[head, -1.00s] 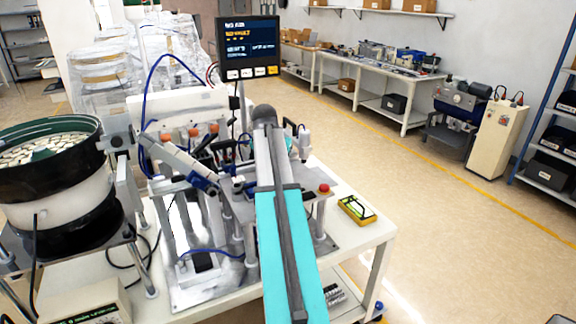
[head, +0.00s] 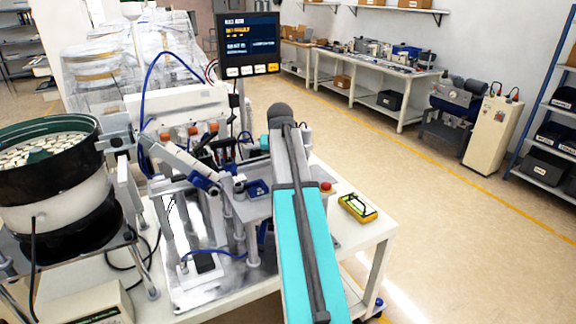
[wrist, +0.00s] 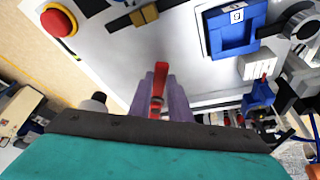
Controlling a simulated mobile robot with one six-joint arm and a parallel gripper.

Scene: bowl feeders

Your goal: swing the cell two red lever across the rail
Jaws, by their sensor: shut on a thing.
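The red lever (wrist: 159,80) shows in the middle of the wrist view, standing out from between the purple-grey fingers of my gripper (wrist: 160,100). The fingers are shut on it. The lower part of the lever and its pivot are hidden by the fingers and by the dark edge of my arm. In the head view my teal-sleeved arm covers both the gripper and the lever. The rail cannot be made out clearly in either view.
A red push button (wrist: 58,22) and a blue tray (wrist: 215,32) sit on the grey plate around the lever. A bowl feeder (head: 62,202) stands at the left. A monitor (head: 248,44) rises behind the bench. A yellow device (head: 357,208) lies on the bench's right side.

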